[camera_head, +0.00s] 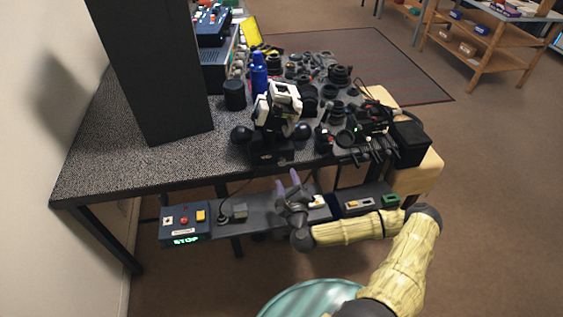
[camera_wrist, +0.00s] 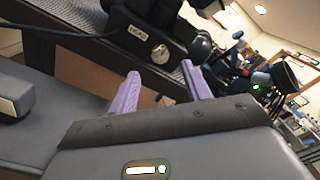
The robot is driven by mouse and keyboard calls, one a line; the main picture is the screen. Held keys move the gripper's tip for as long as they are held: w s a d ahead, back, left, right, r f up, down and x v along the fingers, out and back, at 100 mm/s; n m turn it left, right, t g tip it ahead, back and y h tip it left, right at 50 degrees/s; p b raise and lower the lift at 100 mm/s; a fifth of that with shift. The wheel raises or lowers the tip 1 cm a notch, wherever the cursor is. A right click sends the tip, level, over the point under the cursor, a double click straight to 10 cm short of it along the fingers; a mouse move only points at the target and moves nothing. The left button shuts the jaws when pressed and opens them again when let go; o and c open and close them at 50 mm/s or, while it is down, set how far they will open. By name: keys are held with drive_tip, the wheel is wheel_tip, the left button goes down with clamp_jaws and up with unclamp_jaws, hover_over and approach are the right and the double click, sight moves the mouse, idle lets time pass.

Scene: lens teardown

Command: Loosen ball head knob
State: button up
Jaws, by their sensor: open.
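A round silver knob (camera_wrist: 159,53) sits on the face of a black block with a small white label reading roughly "HEAD", in the wrist view. In the head view this seems to be the black base (camera_head: 268,157) at the table's front edge, under a white-and-black device (camera_head: 278,103). The knob is too small to make out there. My gripper (camera_head: 288,181) is in front of and below the table edge. Its two purple fingers are apart and empty. In the wrist view my gripper (camera_wrist: 160,73) points toward the block, with the knob beyond the fingertips and between them, apart from both.
A speckled dark table (camera_head: 110,165) carries a tall black panel (camera_head: 152,70), a blue bottle (camera_head: 259,74) and many black lens parts. A black cable (camera_wrist: 50,30) runs to the block.

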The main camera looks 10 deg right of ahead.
sight(282, 164)
drive_tip(key=w, duration=0.8)
drive_tip(key=shift+w+p, duration=0.3)
drive_tip(key=c, duration=1)
